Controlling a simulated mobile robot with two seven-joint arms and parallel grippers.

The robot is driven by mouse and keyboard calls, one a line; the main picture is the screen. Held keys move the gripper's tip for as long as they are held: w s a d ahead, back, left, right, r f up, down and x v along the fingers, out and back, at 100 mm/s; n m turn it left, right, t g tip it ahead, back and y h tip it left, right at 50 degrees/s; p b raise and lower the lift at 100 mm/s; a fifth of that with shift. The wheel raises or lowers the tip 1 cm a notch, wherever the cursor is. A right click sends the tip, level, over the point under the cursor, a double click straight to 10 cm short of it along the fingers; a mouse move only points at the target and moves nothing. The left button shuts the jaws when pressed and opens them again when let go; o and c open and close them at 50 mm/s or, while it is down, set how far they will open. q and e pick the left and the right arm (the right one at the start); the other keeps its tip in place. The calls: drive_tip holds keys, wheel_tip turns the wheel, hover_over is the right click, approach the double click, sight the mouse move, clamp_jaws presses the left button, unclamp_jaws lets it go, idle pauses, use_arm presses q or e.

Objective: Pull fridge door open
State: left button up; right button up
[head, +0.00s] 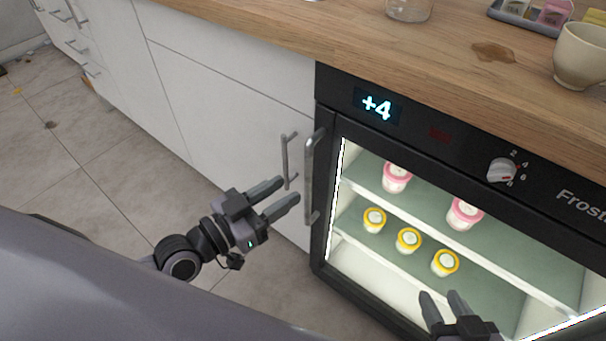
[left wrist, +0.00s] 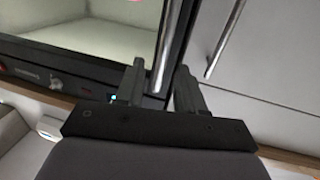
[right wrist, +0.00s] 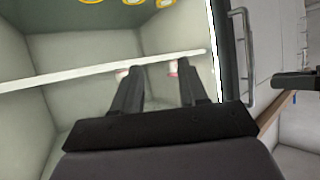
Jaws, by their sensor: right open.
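The fridge has a black-framed glass door (head: 327,240) that looks shut. Its vertical metal handle (head: 310,180) is at the door's left edge. My left gripper (head: 288,190) is open just left of the handle, its fingers pointing towards it. In the left wrist view the handle (left wrist: 166,45) shows in line with the gap between the fingers (left wrist: 160,88); I cannot tell whether they touch it. My right gripper (head: 441,297) is open and empty in front of the lower glass. The handle (right wrist: 248,60) also shows in the right wrist view.
A white cabinet door with its own handle (head: 286,160) adjoins the fridge on the left. Pink and yellow-lidded cups (head: 408,240) stand on shelves behind the glass. The wooden counter (head: 270,35) above holds a beige cup (head: 581,58) and a tray. Tiled floor (head: 110,150) is open at left.

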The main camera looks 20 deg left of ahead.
sight(305, 175)
use_arm(q)
drive_tip(key=shift+w, duration=0.7)
drive_tip(key=shift+b+x, duration=0.45)
drive_tip(key=shift+x, duration=2.7)
clamp_jaws()
